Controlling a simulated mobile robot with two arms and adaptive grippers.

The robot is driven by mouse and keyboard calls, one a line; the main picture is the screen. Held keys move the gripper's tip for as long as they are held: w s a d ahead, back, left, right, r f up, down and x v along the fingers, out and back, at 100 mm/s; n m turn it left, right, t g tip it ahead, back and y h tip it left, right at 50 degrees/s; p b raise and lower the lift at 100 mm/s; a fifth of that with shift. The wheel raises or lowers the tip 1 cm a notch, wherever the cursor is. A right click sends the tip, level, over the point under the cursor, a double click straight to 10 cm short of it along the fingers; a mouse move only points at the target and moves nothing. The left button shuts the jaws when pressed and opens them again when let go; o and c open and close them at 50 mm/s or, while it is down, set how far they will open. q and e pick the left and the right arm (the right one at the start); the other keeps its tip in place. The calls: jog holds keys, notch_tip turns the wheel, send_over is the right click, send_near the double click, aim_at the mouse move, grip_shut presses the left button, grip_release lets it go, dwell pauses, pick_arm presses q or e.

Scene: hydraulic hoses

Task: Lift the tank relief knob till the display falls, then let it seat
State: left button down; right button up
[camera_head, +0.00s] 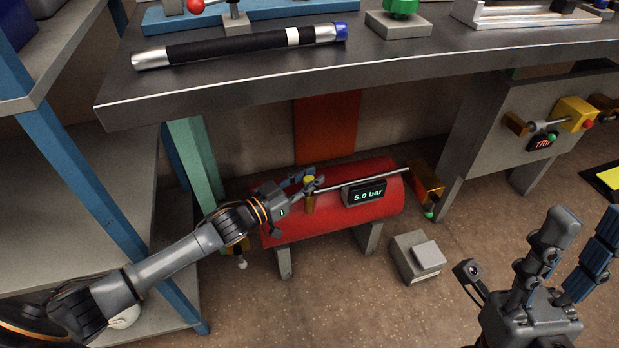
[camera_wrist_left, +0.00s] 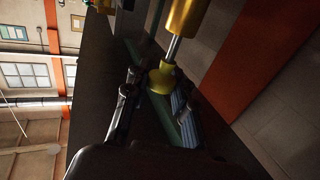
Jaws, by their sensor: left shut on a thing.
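The red tank (camera_head: 285,229) stands under the workbench with a small display (camera_head: 367,194) reading "5.0 bar". The yellow tank relief knob (camera_head: 309,180) sits above a brass body (camera_head: 309,201) on the tank's left part. My left gripper (camera_head: 307,182) is shut on the knob. The left wrist view shows the yellow knob (camera_wrist_left: 163,78) at the fingertips (camera_wrist_left: 155,92), with a bare metal stem (camera_wrist_left: 174,48) between it and the brass body (camera_wrist_left: 187,17). Fingers partly hide the knob in the head view. My right gripper (camera_head: 572,245) is open and empty at the lower right.
The workbench (camera_head: 260,93) overhangs the tank, with a black hose (camera_head: 240,46) on top. A blue shelf post (camera_head: 90,185) stands left. A grey box (camera_head: 415,257) lies on the floor.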

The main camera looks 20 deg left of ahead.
pick_arm(q)
jog(key=shift+r+p, duration=0.7)
jog(key=shift+p, duration=0.35)
pick_arm(e)
jog(key=w+a+f+g+h, duration=0.1)
jog(key=w+f+g, duration=0.2)
jog(key=w+g, duration=0.2)
jog(key=w, duration=0.3)
jog(key=shift+a+f+g, duration=0.2)
jog(key=shift+a+g, duration=0.1)
jog(key=shift+w, duration=0.1)
pick_arm(q)
jog(key=c, duration=1.4)
grip_release()
jog(key=o, duration=0.3)
jog(key=shift+s+a, duration=0.1)
pick_arm(e)
jog(key=shift+a, duration=0.1)
pick_arm(q)
jog(key=v, duration=1.2)
